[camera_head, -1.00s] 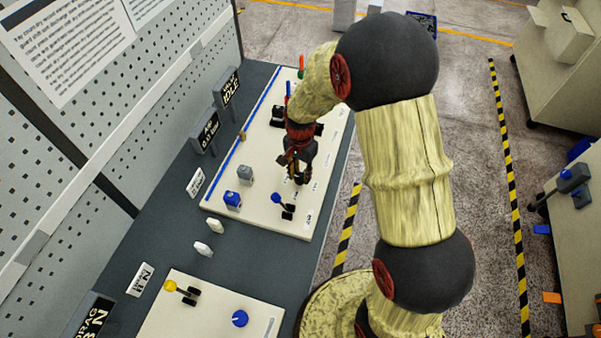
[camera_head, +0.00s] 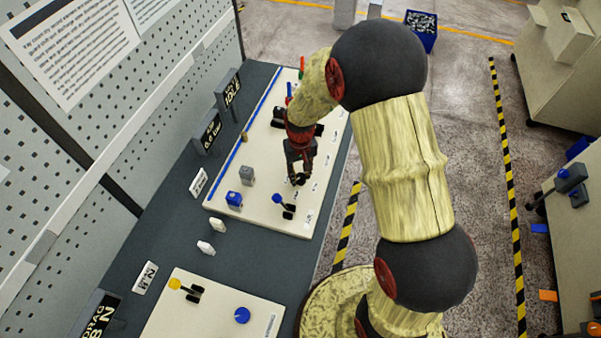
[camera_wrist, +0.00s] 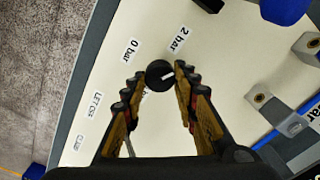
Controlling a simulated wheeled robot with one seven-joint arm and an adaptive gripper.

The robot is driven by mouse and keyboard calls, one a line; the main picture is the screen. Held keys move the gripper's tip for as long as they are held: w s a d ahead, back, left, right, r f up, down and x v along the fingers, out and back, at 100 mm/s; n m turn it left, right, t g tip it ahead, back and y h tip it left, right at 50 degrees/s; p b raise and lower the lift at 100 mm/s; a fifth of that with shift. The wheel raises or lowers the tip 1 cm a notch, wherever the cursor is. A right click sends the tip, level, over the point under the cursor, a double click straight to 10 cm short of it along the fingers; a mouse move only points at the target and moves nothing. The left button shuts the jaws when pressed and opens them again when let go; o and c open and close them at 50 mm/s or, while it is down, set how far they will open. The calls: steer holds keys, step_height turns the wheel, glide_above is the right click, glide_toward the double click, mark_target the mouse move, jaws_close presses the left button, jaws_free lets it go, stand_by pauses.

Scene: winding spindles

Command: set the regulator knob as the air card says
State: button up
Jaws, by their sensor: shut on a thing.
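The regulator knob (camera_wrist: 158,75) is a dark round knob with a white pointer line in the wrist view. The line slants toward the upper right. The label "0 bar" (camera_wrist: 131,50) is above left of the knob and "2 bar" (camera_wrist: 178,41) above right; another label below is mostly hidden. My gripper (camera_wrist: 155,77) is shut on the knob, fingertips on either side. In the head view my gripper (camera_head: 299,179) is low over the cream panel and hides the knob.
A dark "bar" display (camera_head: 208,133) and an "IDLE" display (camera_head: 229,93) stand behind the panel (camera_head: 262,212). A second panel (camera_head: 207,313) is nearer.

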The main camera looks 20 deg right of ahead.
mark_target(300, 176)
steer(key=n, duration=0.5)
steer(key=shift+n+p, duration=0.4)
stand_by(0.4)
steer(key=o, duration=1.2)
steer(key=shift+c, duration=0.2)
step_height(300, 176, up, 12)
steer(key=shift+a, duration=0.1)
